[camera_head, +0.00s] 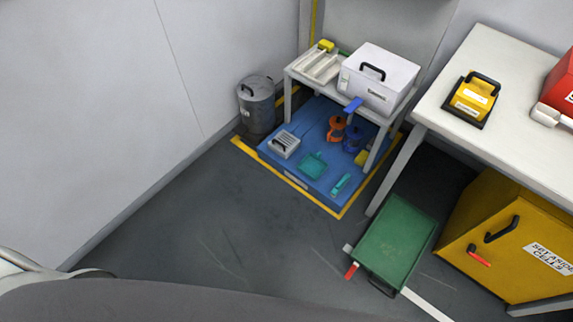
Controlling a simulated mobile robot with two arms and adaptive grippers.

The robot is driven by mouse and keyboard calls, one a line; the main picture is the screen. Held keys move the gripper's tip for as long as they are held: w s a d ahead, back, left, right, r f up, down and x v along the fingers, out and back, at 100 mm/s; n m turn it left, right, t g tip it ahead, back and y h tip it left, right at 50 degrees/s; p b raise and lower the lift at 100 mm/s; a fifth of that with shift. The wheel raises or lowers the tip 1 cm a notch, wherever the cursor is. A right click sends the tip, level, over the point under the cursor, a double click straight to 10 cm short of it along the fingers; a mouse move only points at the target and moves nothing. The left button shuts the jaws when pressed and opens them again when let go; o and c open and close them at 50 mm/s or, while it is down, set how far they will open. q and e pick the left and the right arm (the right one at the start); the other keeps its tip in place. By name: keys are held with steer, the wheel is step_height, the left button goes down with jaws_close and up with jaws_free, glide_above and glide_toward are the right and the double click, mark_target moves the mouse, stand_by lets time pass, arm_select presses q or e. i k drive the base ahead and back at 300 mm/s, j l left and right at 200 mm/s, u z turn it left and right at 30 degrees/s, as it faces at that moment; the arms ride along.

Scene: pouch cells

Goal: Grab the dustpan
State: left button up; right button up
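A teal dustpan (314,165) lies flat on the blue mat (275,158) on the floor, in front of the small white table. A small teal piece, perhaps its brush (341,184), lies to its right, apart from it. A grey slotted box (285,143) sits to the dustpan's upper left. Neither of my grippers shows in the head view, so I cannot see their state.
The small table (301,74) bears a white case (378,78). A grey bin (257,104) stands left of the mat. A green tray (395,240), a yellow cabinet (468,238) and a large white table (440,98) are at right. The floor before the mat is clear.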

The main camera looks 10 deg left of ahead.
mark_target(313, 166)
steer(key=i+j, duration=0.2)
steer(key=i, duration=0.2)
steer(key=i+j+u, duration=0.1)
steer(key=i, duration=0.3)
steer(key=j, duration=0.1)
